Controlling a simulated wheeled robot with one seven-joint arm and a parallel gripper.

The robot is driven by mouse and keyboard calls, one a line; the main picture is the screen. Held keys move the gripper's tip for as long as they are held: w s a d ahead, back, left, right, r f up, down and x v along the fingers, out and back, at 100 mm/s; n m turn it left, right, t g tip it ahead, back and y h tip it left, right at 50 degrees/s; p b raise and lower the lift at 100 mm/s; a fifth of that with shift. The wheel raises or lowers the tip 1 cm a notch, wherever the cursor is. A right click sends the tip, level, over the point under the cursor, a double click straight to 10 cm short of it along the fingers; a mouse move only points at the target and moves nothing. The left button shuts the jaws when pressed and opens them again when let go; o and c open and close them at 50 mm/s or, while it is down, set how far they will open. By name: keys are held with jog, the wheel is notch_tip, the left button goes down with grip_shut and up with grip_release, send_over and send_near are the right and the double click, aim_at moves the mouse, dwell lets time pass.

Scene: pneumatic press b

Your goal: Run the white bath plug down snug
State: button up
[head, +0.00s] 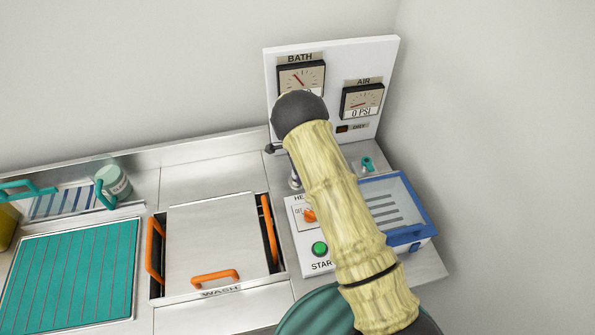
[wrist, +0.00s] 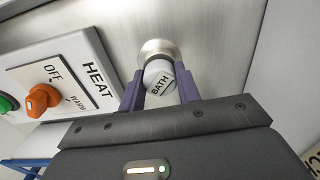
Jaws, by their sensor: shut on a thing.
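In the head view my arm covers the plug and my gripper.
A HEAT box (head: 309,240) with an orange knob (head: 309,216) and green START button (head: 320,249) stands close by. Behind is a panel (head: 333,61) with BATH and AIR gauges. A lidded WASH basin (head: 210,240) lies left, a blue-framed box (head: 408,235) right.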

jog(key=shift+m, duration=0.9)
jog(key=shift+m, duration=0.9)
jog(key=o, duration=0.8)
jog(key=shift+n, duration=0.9)
